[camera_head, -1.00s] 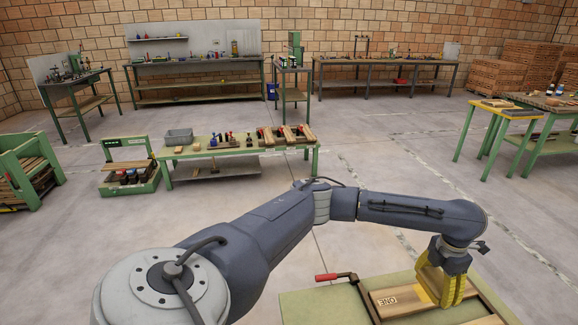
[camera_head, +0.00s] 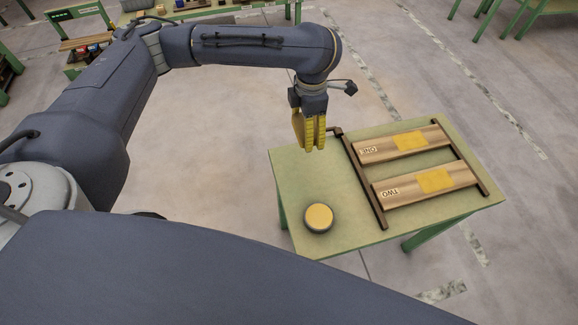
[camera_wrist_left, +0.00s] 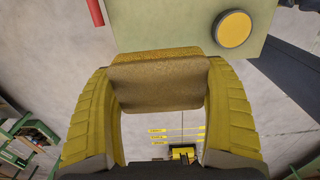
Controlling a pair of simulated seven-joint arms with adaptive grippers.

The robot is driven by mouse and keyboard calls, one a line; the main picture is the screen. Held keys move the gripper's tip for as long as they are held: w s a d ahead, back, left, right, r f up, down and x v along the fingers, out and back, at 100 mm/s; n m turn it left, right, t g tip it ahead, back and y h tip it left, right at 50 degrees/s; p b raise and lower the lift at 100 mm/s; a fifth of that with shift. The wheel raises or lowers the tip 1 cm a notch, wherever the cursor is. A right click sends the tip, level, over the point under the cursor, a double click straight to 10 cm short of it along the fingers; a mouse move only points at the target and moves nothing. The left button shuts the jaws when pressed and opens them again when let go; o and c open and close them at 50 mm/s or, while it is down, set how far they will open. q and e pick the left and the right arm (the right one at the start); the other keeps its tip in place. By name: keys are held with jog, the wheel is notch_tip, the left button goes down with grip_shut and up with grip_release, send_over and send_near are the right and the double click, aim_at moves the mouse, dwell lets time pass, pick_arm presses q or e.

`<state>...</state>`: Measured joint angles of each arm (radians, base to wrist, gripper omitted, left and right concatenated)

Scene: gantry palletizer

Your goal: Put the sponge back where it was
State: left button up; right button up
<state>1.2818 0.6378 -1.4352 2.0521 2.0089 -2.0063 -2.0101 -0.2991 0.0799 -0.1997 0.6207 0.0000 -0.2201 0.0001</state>
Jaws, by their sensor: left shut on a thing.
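The sponge (camera_wrist_left: 158,85), a tan-brown block with a yellowish upper edge, is between the two yellow ribbed fingers of my left gripper (camera_head: 312,146) in the wrist view. The gripper is shut on it. In the head view the gripper hangs beside the far left part of the green table (camera_head: 290,172), left of the boards; the fingers mostly hide the sponge there. Board ONE (camera_head: 380,150) and board TWO (camera_head: 405,192) lie across two dark rails, each with a yellow patch. My right gripper is out of view.
A round tin with a yellow top (camera_head: 318,217) stands at the table's near left; it also shows in the wrist view (camera_wrist_left: 234,29). The tabletop around the tin is clear. Dark clamp bars (camera_head: 365,185) flank the boards. Open floor surrounds the table.

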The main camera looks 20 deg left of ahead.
aim_at(302, 172)
pick_arm(q)
jog(key=shift+s+a+f, duration=0.1)
jog(key=shift+s+f, duration=0.1)
jog(key=shift+f, duration=0.15)
notch_tip(302, 172, down, 19)
jog(key=shift+a+f, duration=0.1)
dwell(0.4)
jog(key=shift+f, duration=0.1)
jog(key=o, duration=0.9)
notch_tip(302, 172, up, 12)
jog(key=shift+r, duration=0.1)
dwell(0.6)
